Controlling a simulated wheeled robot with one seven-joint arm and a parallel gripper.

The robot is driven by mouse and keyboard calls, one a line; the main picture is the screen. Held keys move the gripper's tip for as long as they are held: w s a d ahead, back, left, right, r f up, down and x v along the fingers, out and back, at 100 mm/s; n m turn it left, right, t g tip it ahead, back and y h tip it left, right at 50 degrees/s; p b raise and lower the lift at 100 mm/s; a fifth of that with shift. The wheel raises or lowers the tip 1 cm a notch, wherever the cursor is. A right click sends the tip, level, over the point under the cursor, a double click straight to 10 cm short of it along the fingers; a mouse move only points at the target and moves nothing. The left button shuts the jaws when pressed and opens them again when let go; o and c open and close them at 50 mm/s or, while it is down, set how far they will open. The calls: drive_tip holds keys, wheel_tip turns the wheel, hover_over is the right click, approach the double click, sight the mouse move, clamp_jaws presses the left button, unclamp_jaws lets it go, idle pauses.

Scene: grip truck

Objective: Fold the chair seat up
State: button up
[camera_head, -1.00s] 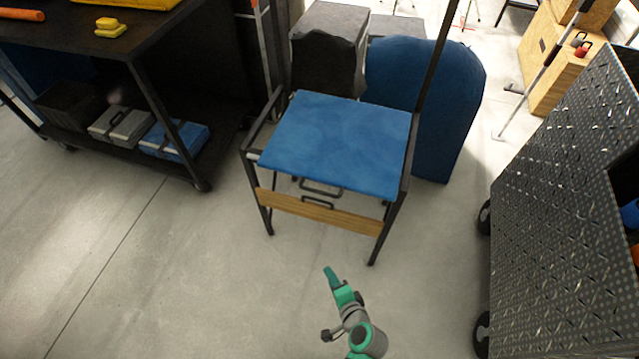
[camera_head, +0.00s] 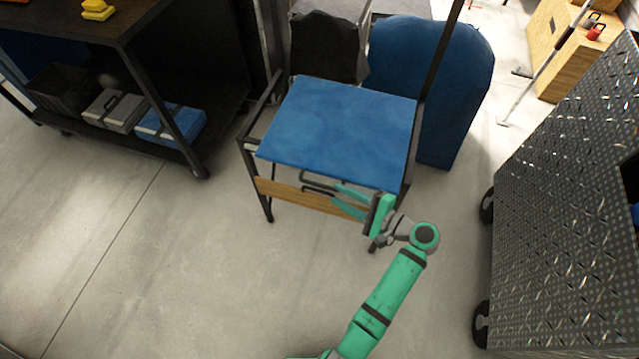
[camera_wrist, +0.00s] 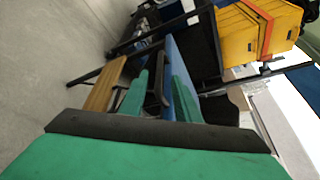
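The chair (camera_head: 268,195) has a dark metal frame and a wooden front bar (camera_head: 290,195). Its flat blue seat (camera_head: 340,125) is down. A dark loop handle (camera_head: 318,179) shows below the seat's front edge. My green gripper (camera_head: 337,195) is at the right part of the chair's front, just below the seat edge, with its two fingers apart. In the wrist view the fingers (camera_wrist: 158,82) are spread, and the dark handle (camera_wrist: 156,95) appears between them, with the blue seat (camera_wrist: 178,70) beside it. I cannot tell whether the fingers touch the handle.
A dark shelf cart with cases (camera_head: 170,125) stands at left. A blue rounded object (camera_head: 450,90) and a dark-covered block (camera_head: 325,45) stand behind the chair. A metal-plated cart (camera_head: 560,200) on wheels is close at right. The floor (camera_head: 200,270) before the chair is clear.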

sight(324, 188)
drive_tip(key=x, duration=0.8)
drive_tip(key=shift+w+a, duration=0.1)
drive_tip(key=shift+a, duration=0.05)
drive_tip(key=shift+c, duration=0.3)
clamp_jaws()
